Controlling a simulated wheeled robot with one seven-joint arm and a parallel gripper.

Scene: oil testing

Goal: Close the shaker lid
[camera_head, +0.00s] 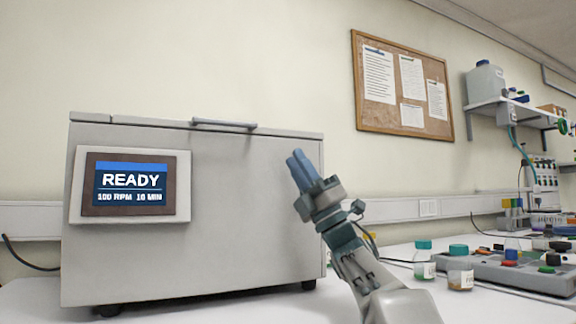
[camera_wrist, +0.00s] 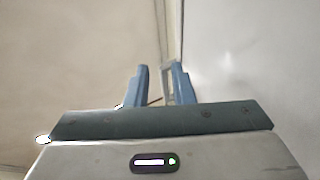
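The shaker (camera_head: 190,250) is a large light-grey box standing on the white bench at left in the head view. Its lid (camera_head: 150,121) lies flat along the top, with a thin seam below it and no visible gap. A bar handle (camera_head: 224,124) sits at the lid's front edge. The handle also seems to show beyond my fingers in the wrist view (camera_wrist: 168,72). My gripper (camera_head: 299,159) is raised in front of the shaker's right side, below lid height. Its blue fingers (camera_wrist: 160,82) stand apart with nothing held between them. The shaker's inside is hidden.
The shaker's screen (camera_head: 131,187) reads READY, 100 RPM, 10 MIN. Two capped jars (camera_head: 424,262) (camera_head: 460,272) and a grey rack (camera_head: 500,271) stand on the bench at right. A notice board (camera_head: 437,112) and a shelf (camera_head: 490,106) are on the wall.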

